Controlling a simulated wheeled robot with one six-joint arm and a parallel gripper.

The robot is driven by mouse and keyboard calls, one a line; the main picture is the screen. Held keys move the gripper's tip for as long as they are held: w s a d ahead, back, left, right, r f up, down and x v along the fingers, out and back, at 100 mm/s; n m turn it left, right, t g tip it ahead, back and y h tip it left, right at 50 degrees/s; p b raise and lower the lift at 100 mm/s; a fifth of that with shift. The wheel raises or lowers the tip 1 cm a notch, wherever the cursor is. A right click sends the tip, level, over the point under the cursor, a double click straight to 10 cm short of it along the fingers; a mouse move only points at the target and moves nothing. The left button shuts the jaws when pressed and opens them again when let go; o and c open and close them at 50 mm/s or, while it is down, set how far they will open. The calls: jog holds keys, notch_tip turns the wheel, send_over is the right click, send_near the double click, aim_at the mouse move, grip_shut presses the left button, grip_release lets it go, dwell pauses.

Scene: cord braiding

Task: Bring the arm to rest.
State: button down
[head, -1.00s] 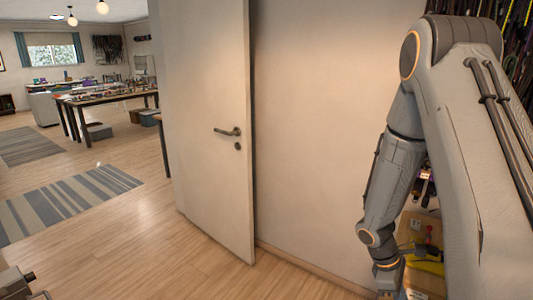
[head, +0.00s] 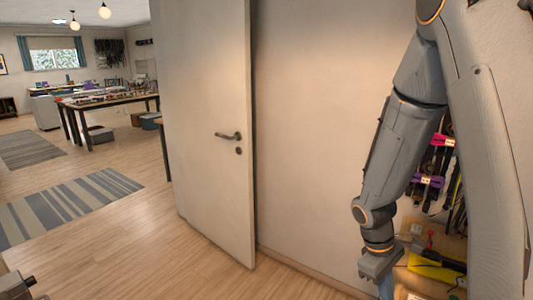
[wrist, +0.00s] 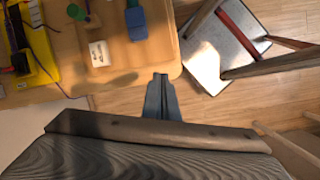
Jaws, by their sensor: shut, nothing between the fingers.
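My arm hangs down at the right of the head view, its forearm bent in front of the pale wall. My gripper shows in the wrist view (wrist: 161,80) with its blue-grey fingers together and nothing between them. It points at the near edge of a wooden worktop (wrist: 140,72), seen from above, and appears apart from the things there. In the head view only the wrist end of my gripper shows at the bottom edge; its fingertips are cut off.
The worktop holds a yellow case (wrist: 40,45), a blue item (wrist: 136,22) and a small white block (wrist: 98,53). A chair (wrist: 225,50) stands right of it.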

jog(key=s+a+r+m+t+y+b, duration=0.1)
jog(key=s+a+r+m+t+y, duration=0.2)
jog(key=a+r+m, duration=0.4)
jog(key=s+a+r, duration=0.1)
jog(key=a+r, duration=0.1)
jog(key=a, duration=0.2)
jog(key=shift+b, duration=0.3)
